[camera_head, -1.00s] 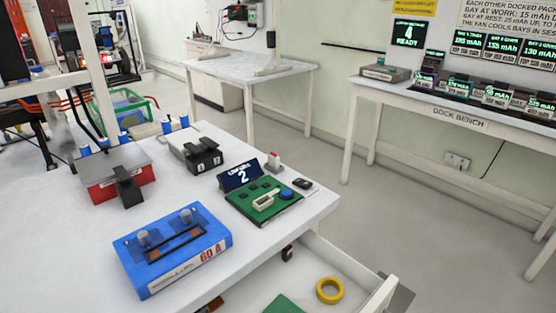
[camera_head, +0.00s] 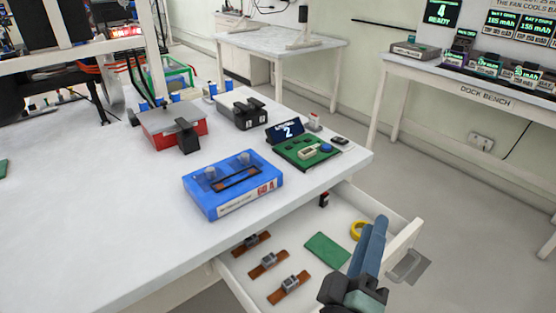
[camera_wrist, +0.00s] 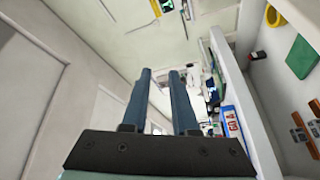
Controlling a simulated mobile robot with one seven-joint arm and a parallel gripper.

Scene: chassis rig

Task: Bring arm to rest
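My gripper (camera_head: 372,224) shows at the lower right of the head view, in front of the open drawer's front panel, with its fingers pointing up in the picture. In the wrist view its two blue-grey fingers (camera_wrist: 161,73) stand apart with a clear gap and nothing between them. The gripper is open and empty. Most of my arm is out of view below the picture.
The open drawer (camera_head: 322,222) holds a yellow tape roll (camera_head: 357,230), a green pad (camera_head: 327,250) and several brown strips with grey parts. Above it, the white table (camera_head: 120,230) carries a blue box (camera_head: 230,185), a red box (camera_head: 165,130) and a green board (camera_head: 308,153). Floor is clear at right.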

